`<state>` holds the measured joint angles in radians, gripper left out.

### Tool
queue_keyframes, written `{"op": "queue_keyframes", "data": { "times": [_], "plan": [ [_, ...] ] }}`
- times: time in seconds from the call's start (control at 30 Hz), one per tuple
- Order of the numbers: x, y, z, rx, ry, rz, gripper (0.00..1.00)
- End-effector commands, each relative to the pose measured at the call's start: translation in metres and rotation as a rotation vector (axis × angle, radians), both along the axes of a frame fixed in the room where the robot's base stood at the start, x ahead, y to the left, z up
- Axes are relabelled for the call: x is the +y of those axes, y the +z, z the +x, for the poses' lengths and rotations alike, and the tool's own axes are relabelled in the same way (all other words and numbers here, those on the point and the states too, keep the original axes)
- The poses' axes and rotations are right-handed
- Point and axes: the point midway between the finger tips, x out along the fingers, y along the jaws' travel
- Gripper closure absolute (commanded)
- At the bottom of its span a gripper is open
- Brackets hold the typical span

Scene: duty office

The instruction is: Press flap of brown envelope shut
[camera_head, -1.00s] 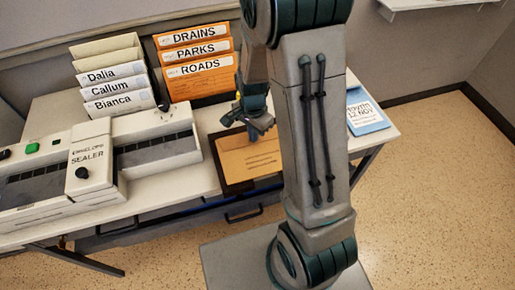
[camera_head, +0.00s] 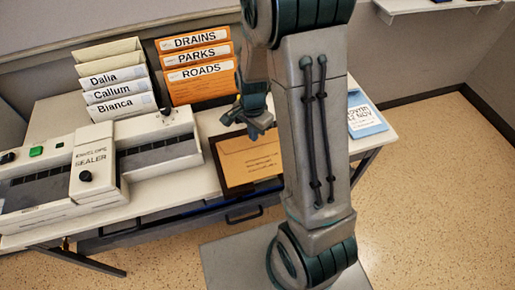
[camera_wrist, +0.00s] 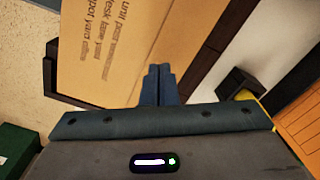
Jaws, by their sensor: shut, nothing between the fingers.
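The brown envelope (camera_head: 247,160) lies in a dark tray (camera_head: 222,170) on the desk, partly behind my arm in the head view. Small lines of print show on its face, and the envelope also fills the upper middle of the wrist view (camera_wrist: 125,40). My gripper (camera_head: 258,128) is over the far edge of the envelope. In the wrist view its fingers (camera_wrist: 158,75) are together and empty, pointing at the envelope. I cannot tell whether they touch it. The flap is not clearly seen.
An envelope sealer (camera_head: 85,165) stands on the desk to the left. White name folders (camera_head: 115,80) and orange folders (camera_head: 200,70) stand at the back. A blue dated card (camera_head: 366,115) lies at the desk's right end. A dark block (camera_wrist: 240,82) sits beside the tray.

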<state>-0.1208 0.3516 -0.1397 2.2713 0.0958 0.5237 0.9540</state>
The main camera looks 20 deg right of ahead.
Motion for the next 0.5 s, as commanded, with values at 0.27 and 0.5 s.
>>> {"op": "queue_keyframes", "data": {
  "times": [0.27, 0.5],
  "plan": [
    [0.0, 0.027, 0.0, 0.0, 0.0, 0.0, 1.0],
    [0.0, 0.046, 0.0, 0.0, 0.001, 0.0, 1.0]
  ]
}}
